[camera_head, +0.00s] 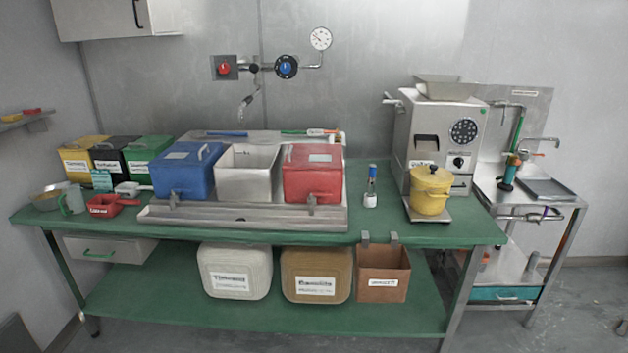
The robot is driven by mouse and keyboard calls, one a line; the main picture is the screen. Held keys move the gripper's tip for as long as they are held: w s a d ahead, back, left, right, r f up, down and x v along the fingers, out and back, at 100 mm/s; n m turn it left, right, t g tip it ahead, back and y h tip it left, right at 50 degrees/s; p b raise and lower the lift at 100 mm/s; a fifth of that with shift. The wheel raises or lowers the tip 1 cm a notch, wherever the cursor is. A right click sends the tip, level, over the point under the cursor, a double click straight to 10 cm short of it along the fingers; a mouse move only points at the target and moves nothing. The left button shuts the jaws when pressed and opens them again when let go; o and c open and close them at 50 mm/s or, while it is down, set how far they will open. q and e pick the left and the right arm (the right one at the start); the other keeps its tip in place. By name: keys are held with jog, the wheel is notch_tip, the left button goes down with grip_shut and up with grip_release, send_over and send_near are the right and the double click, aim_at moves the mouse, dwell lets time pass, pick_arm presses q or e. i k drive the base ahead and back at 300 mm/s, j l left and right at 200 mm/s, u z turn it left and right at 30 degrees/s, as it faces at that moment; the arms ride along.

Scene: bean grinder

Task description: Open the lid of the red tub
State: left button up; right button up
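The red tub (312,186) stands in a metal tray on the green table, right of an open white tub (247,175) and a blue tub (187,176). Its red lid (314,157) lies on top and looks shut, with a pale label on it. A metal clip or latch shows at the tub's lower front. Neither of my grippers is in view.
The metal tray (280,223) has a raised rim. A small bottle (370,187) stands right of the tubs, then a yellow pot (430,190) before the grinder (440,130). A red scoop (105,205) lies at left. Wall valves are above.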

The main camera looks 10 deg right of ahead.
aim_at(314, 156)
jog(key=i+j, duration=0.15)
jog(key=i, duration=0.35)
jog(key=i+j, duration=0.2)
jog(key=i, duration=0.25)
